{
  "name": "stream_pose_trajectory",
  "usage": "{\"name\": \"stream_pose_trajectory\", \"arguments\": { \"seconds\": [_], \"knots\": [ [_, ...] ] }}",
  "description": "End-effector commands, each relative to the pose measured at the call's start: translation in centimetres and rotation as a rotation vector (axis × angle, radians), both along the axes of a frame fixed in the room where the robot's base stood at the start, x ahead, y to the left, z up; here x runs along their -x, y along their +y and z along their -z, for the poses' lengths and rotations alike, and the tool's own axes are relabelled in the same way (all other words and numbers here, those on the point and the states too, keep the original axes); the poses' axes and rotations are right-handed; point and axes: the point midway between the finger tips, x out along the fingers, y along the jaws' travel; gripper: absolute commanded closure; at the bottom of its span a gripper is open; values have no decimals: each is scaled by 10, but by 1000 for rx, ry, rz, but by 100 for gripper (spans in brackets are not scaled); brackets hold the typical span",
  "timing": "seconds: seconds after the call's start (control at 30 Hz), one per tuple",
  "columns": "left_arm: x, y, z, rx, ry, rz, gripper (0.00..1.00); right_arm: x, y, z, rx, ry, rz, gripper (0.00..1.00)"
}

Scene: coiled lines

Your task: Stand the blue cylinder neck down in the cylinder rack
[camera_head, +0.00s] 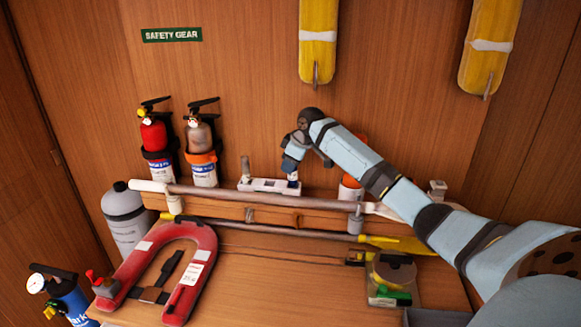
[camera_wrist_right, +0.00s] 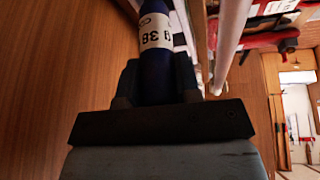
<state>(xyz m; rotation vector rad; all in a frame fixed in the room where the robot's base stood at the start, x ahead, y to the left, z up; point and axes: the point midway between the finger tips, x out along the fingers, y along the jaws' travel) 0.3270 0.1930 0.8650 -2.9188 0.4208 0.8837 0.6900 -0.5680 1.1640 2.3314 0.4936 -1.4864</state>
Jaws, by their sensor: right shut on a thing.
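My right gripper (camera_head: 293,165) is shut on the blue cylinder (camera_head: 293,177), near the wall at the back of the bench. The cylinder shows in the right wrist view (camera_wrist_right: 156,62) as dark blue with a white printed label, lying between the two fingers. In the head view only its lower part shows under the gripper, at the right end of the white cylinder rack (camera_head: 266,186). I cannot tell whether it is in the rack or just above it. A small grey upright piece (camera_head: 245,169) stands at the rack's left end. My left gripper is not in view.
A red extinguisher (camera_head: 153,136) and a grey-brown one (camera_head: 201,140) hang left of the rack. A pale rail (camera_head: 260,194) runs in front.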

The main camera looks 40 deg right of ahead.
Motion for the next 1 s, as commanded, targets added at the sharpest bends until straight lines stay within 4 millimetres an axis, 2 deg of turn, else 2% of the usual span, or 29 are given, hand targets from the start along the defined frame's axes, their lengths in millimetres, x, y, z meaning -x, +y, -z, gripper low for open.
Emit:
{"name": "stream_pose_trajectory", "arguments": {
  "seconds": [0.07,0.17,0.3,0.67,0.7,0.8,1.0],
  "knots": [
    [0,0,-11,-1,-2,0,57,-5,-4,-5,-67,52,2,100],
    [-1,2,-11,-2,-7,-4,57,-3,-4,16,-76,65,-2,100],
    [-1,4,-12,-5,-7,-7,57,-3,-4,26,-73,62,-2,100],
    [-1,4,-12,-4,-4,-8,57,-4,-4,29,-71,59,-1,100],
    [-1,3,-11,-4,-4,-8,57,-3,-4,30,-71,59,-1,64],
    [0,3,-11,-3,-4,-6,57,-3,-4,30,-71,59,-1,43],
    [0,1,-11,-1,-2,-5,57,-3,-4,30,-71,59,-1,43]
  ]
}}
